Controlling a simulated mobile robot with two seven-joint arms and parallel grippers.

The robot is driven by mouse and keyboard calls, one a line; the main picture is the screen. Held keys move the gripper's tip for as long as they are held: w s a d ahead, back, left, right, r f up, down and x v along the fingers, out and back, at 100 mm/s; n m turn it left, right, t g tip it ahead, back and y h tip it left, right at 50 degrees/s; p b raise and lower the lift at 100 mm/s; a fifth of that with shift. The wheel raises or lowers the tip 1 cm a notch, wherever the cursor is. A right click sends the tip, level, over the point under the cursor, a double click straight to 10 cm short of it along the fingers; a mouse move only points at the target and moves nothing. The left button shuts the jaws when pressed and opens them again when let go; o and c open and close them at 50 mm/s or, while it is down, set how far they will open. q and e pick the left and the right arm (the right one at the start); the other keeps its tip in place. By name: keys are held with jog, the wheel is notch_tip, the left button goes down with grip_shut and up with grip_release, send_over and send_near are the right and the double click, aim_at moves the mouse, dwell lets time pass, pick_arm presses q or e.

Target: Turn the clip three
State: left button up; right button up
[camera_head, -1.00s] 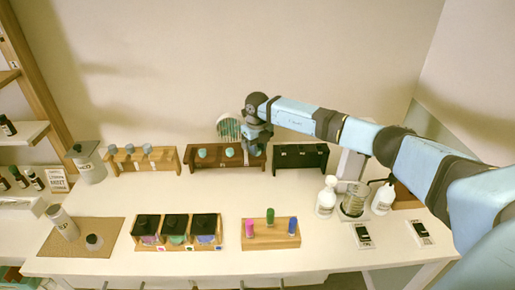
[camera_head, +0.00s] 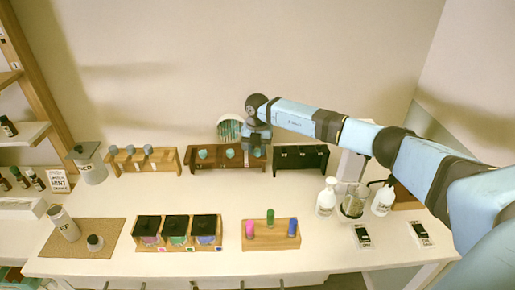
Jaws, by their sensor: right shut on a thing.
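A dark brown wooden rack (camera_head: 224,163) stands at the back middle of the table. Two grey-green round-topped clips show on it, one at the left (camera_head: 203,154) and one in the middle (camera_head: 230,153). My right gripper (camera_head: 257,156) reaches down over the rack's right end, fingers pointing down. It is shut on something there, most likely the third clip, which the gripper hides. My left gripper is not in view.
A lighter wooden rack (camera_head: 165,158) with several clips stands to the left, a black rack (camera_head: 301,162) close to the right. In front are a tray of black-lidded boxes (camera_head: 178,243) and a block with three coloured pegs (camera_head: 270,237). White bottles (camera_head: 326,199) stand at right.

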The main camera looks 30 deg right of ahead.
aim_at(257, 150)
jog(key=shift+m, duration=0.4)
jog(key=o, duration=0.9)
jog(key=shift+r, duration=0.1)
notch_tip(257, 150, up, 14)
jog(key=shift+f+b, duration=0.1)
jog(key=shift+b, duration=1.15)
